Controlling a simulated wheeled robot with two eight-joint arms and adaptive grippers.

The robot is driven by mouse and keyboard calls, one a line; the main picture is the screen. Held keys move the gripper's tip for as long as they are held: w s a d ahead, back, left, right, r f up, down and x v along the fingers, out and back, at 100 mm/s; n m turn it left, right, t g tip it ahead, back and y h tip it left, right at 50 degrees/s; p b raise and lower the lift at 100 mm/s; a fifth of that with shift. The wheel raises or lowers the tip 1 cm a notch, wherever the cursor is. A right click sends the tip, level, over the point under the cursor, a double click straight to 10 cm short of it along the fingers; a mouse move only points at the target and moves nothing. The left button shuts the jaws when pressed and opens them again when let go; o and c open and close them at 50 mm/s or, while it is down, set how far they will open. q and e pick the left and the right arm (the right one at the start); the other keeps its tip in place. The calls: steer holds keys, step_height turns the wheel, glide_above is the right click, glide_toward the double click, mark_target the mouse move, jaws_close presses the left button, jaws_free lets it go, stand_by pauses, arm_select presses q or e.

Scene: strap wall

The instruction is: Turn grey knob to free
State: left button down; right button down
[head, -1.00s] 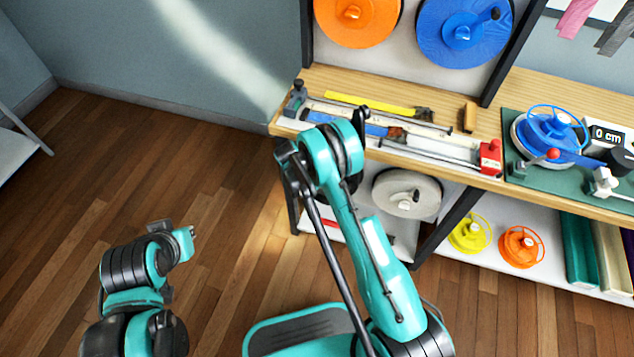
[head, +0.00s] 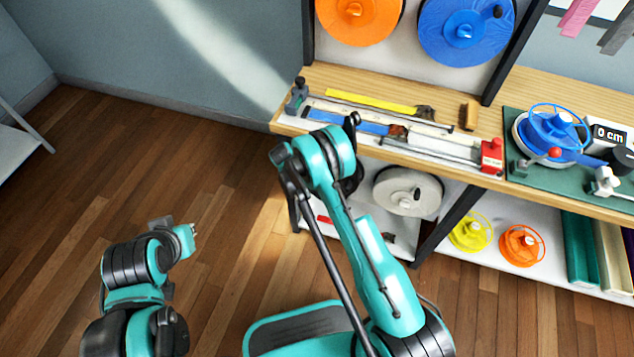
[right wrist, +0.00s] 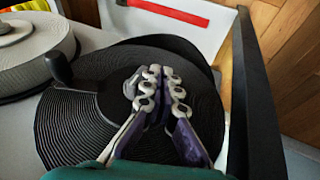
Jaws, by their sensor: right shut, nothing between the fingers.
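In the right wrist view my right gripper (right wrist: 162,82) is shut and empty, its fingertips over the middle of a black strap roll (right wrist: 80,125). A round grey knob (right wrist: 131,86) sits at that roll's hub, just left of the fingertips and partly covered by them. I cannot tell whether they touch. A black crank handle (right wrist: 59,68) stands on the roll's left side. My left arm's end (head: 182,240) is at lower left, fingers unclear.
The wooden bench (head: 330,74) above carries a yellow strip (head: 370,104), a red block (head: 491,155) and a blue wheel (head: 552,133). In the wrist view a dark frame post (right wrist: 254,100) stands close right of the gripper.

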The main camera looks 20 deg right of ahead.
steer(key=shift+a+f, duration=0.1)
steer(key=shift+f, duration=0.3)
stand_by(0.4)
steer(key=shift+r, duration=0.1)
stand_by(0.3)
